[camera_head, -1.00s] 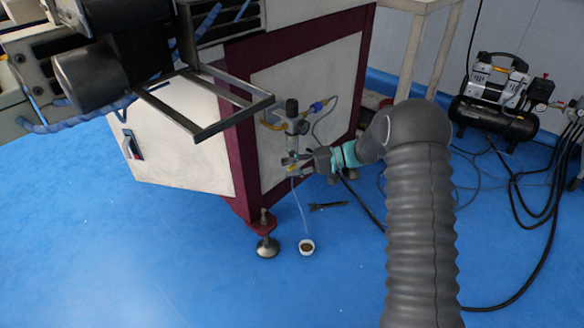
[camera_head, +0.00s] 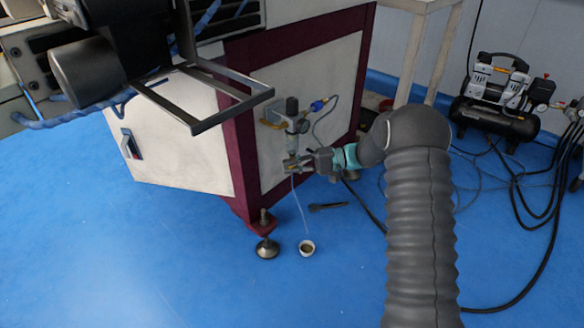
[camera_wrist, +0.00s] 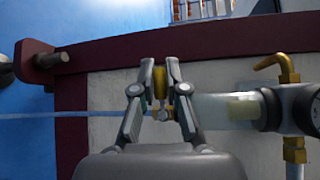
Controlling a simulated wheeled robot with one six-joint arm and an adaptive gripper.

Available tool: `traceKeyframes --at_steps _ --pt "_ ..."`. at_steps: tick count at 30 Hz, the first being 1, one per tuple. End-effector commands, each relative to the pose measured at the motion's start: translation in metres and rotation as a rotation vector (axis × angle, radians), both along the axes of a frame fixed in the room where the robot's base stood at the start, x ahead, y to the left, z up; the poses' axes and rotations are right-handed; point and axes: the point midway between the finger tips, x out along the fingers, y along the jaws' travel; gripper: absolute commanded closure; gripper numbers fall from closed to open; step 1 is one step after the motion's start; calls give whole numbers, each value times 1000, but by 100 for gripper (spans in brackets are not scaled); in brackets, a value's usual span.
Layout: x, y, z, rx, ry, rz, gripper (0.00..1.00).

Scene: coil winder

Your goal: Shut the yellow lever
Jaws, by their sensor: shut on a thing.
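The yellow lever (camera_wrist: 160,82) shows in the wrist view as a small upright yellow piece between my fingertips, with a small metal fitting just below it. My gripper (camera_wrist: 160,75) is shut on the lever, one finger on each side. In the head view my gripper (camera_head: 303,163) reaches left to the lower end of the valve and filter assembly (camera_head: 291,125) on the machine's side panel. The lever is largely hidden by the fingers there.
A dark metal frame (camera_head: 235,115) juts out at upper left. An air compressor (camera_head: 495,100) and loose hoses are at right.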

Motion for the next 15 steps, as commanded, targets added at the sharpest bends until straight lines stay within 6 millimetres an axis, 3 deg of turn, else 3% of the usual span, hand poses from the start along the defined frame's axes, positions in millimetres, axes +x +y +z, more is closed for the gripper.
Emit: traceKeyframes --at_steps 1,2,3,5,15 --pt "0 0 0 0 0 -1 100" --pt "0 0 0 0 0 -1 83" --pt "0 0 0 0 0 -1 73" --pt "0 0 0 0 0 -1 62" --pt "1 -2 1 -1 -1 -1 62"
